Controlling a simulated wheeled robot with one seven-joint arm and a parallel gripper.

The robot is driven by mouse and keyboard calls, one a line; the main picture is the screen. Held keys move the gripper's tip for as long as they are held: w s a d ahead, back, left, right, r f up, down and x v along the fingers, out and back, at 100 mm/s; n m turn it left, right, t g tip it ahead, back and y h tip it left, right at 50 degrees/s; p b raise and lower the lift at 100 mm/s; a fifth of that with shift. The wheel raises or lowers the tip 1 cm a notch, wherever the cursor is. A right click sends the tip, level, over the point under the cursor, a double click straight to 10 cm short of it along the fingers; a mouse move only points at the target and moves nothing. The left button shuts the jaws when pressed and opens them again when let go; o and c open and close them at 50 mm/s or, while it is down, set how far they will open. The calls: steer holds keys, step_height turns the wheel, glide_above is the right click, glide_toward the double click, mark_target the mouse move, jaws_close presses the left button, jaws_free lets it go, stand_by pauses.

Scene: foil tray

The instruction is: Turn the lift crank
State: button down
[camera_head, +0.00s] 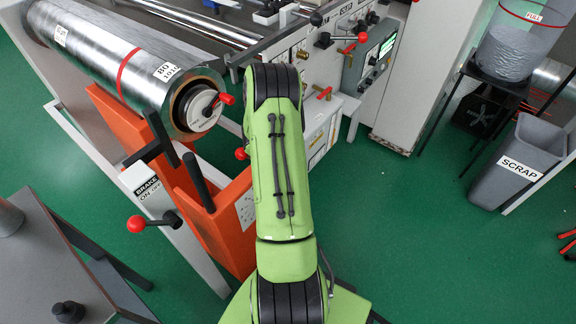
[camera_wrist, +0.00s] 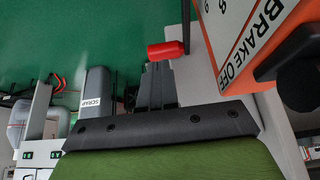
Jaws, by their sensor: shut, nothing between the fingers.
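A red cylindrical handle (camera_wrist: 166,50) shows in the wrist view at the tips of my gripper (camera_wrist: 158,66); it looks like the lift crank's grip, but its arm is not clearly visible. My gripper's dark fingers are shut with nothing between them, just below the red handle. I cannot tell whether they touch it. In the head view a red knob (camera_head: 240,153) shows at the left edge of my green arm, beside the orange lift stand (camera_head: 228,240). My arm hides my gripper there.
The foil roll (camera_head: 100,55) lies at upper left. A brake lever with a red ball (camera_head: 136,224) stands left of the orange stand. In the wrist view an orange panel with a BRAKE OFF plate (camera_wrist: 250,45) is close on the right.

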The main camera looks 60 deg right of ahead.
steer(key=x, duration=0.3)
steer(key=shift+w+d+f+b, duration=0.1)
steer(key=shift+d+f+b, duration=0.15)
steer(key=shift+b, duration=0.1)
steer(key=f+y, duration=0.1)
steer(key=f, duration=0.1)
steer(key=d+f+y+b, duration=0.1)
steer(key=f+y+b, duration=0.1)
steer(key=f, duration=0.1)
steer(key=shift+d+f+t, duration=0.25)
steer(key=shift+f+t, duration=0.05)
steer(key=shift+f, duration=0.05)
steer(key=shift+s+a+b+x, duration=0.1)
steer(key=shift+a+b+x, duration=0.05)
steer(key=shift+b+x, duration=0.7)
steer(key=shift+s+a+b+x, duration=0.1)
steer(key=shift+a+b+x, duration=0.05)
steer(key=shift+b+x, duration=0.7)
steer(key=shift+f, duration=0.15)
steer(key=shift+a, duration=0.1)
